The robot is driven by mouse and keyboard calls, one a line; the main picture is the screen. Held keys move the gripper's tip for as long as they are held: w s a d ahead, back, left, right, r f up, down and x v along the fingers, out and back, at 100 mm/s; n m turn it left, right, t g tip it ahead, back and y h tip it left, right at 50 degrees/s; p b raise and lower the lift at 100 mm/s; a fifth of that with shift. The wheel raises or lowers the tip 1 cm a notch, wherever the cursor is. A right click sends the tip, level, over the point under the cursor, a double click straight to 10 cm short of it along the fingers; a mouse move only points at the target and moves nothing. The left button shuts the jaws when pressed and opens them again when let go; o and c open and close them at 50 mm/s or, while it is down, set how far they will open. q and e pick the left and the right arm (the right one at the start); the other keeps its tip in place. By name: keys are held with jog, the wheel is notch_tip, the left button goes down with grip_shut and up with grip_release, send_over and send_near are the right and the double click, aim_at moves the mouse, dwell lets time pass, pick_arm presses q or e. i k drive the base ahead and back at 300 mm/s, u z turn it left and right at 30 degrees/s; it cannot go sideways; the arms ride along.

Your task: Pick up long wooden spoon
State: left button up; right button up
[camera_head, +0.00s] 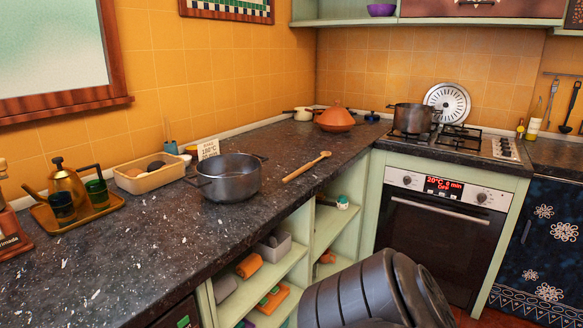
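The long wooden spoon (306,167) lies on the dark speckled counter, just right of a grey metal pot. Its bowl end points to the back right and its handle end to the front left, close to the counter's front edge. Nothing covers it. A dark grey part of my own arm shows at the bottom right, in front of the shelves and oven and apart from the spoon. Neither of my grippers is in view.
The grey pot (229,179) stands beside the spoon's handle. A tan tray (149,178) and a gold teapot (67,184) stand to the left. An orange tagine (335,120) is behind. The counter (130,262) is clear at the front left. Open shelves (327,228) lie below.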

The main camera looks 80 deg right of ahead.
aim_at(323, 154)
jog(key=z, duration=2.35)
